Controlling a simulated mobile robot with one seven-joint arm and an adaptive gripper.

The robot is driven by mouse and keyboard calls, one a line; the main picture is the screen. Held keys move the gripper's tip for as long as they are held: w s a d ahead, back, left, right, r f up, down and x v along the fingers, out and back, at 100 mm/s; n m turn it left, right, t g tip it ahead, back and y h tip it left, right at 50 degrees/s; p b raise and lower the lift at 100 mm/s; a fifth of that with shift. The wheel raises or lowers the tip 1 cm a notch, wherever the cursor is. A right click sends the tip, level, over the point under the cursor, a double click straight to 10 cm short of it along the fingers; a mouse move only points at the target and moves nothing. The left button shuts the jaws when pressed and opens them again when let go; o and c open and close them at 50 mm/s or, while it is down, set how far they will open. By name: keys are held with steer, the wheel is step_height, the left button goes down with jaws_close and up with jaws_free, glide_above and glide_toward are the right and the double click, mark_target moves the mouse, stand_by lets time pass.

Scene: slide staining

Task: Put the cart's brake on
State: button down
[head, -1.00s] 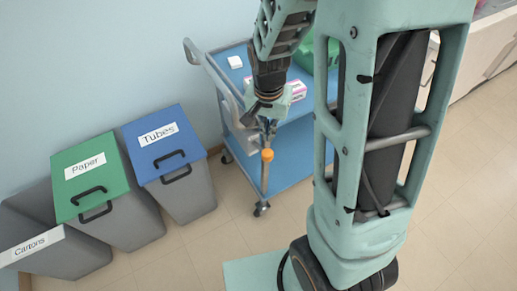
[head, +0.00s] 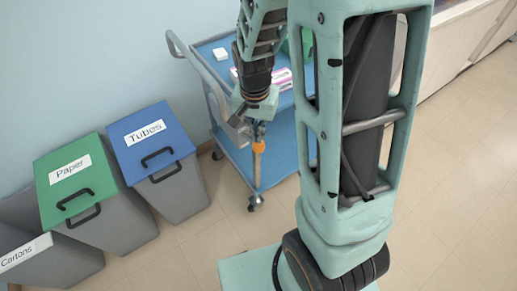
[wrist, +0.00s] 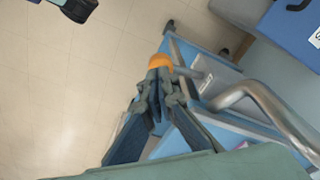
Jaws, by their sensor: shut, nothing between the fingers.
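The blue cart (head: 270,160) with a grey tubular push handle (head: 197,68) stands against the wall in the head view. An orange knob (head: 258,147) shows at its near corner post, above a caster (head: 255,202). I take it for the brake knob. My gripper (head: 260,132) is pointing down just above the knob, with nothing between its fingers. In the wrist view my gripper's fingertips (wrist: 160,76) are together, right at the orange knob (wrist: 160,61). They partly hide it, and I cannot tell whether they touch it. The cart's handle (wrist: 240,92) runs close beside the fingers.
A blue bin marked Tubes (head: 150,130), a green bin marked Paper (head: 75,172) and a Cartons bin (head: 30,255) stand left of the cart. A pink and white box (head: 283,78) lies on the cart's top. The floor in front is clear.

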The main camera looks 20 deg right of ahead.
mark_target(258, 146)
steer(key=shift+w+d+f+b, duration=0.1)
steer(key=shift+w+f+b, duration=0.1)
steer(key=shift+f+b, duration=1.3)
steer(key=shift+f+p, duration=0.3)
steer(key=shift+p, duration=0.1)
step_height(258, 146, down, 4)
steer(key=b, duration=0.3)
steer(key=shift+s+r, duration=0.1)
steer(key=shift+r, duration=0.15)
steer(key=shift+s+a+r+p, duration=0.2)
steer(key=shift+s+a+p, duration=0.2)
steer(key=shift+s, duration=0.2)
steer(key=shift+s+a+r+p, duration=0.2)
steer(key=shift+s+a+p, duration=0.15)
steer(key=shift+s, duration=0.25)
steer(key=shift+r, duration=0.1)
